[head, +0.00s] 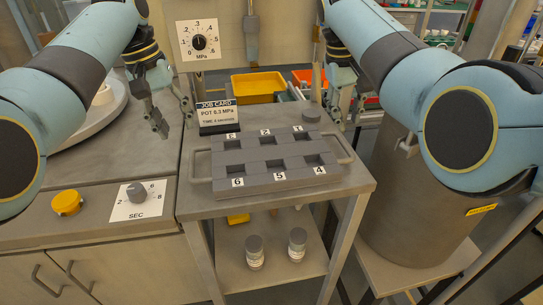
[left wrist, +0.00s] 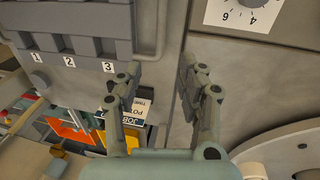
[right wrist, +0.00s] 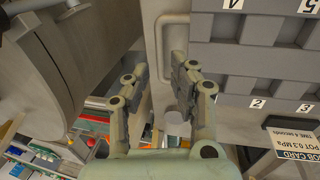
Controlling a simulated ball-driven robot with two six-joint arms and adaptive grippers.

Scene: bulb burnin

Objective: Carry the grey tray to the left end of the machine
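The grey tray (head: 276,181), with several square sockets numbered in white, lies on the top of a grey cart (head: 190,205). It has a bar handle at each end, and its sockets look empty. My left gripper (head: 172,113) is open and empty, above and behind the tray's left handle; its wrist view shows the open fingers (left wrist: 165,85) near the handle end. My right gripper (head: 346,105) is open and empty, above and behind the right handle (head: 343,148); its wrist view shows the open fingers (right wrist: 165,80) beside that handle (right wrist: 160,45). Neither gripper touches the tray visibly.
The machine counter with a yellow button (head: 67,203) and a SEC dial (head: 137,193) adjoins the cart on the left. A job card (head: 217,116) stands behind the tray. Two jars (head: 255,252) stand on the lower shelf.

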